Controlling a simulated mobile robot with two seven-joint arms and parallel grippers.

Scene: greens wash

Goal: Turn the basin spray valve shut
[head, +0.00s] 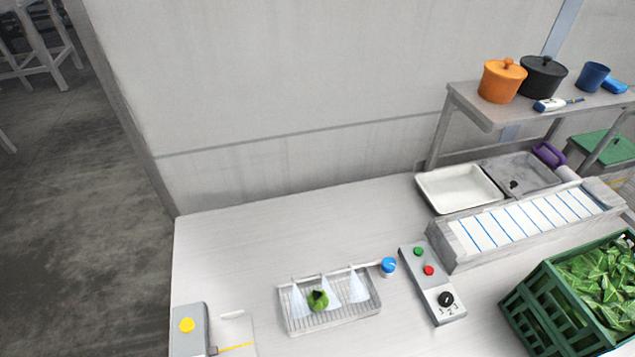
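The spray basin (332,324) is a shallow metal tray with a ribbed floor on the table. A pipe runs along its back edge, and pale cones of spray (358,287) come down from it into the basin. A blue valve knob (388,266) sits at the right end of this pipe. A green leafy piece (318,299) lies in the basin among the sprays. Neither of my grippers shows in the head view.
A control box (433,285) with green and red buttons and a black dial stands right of the valve. A green crate of leaves (545,318) is at the right, a ribbed conveyor (525,227) behind. A yellow-button box (189,331) is front left. The table's left back is clear.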

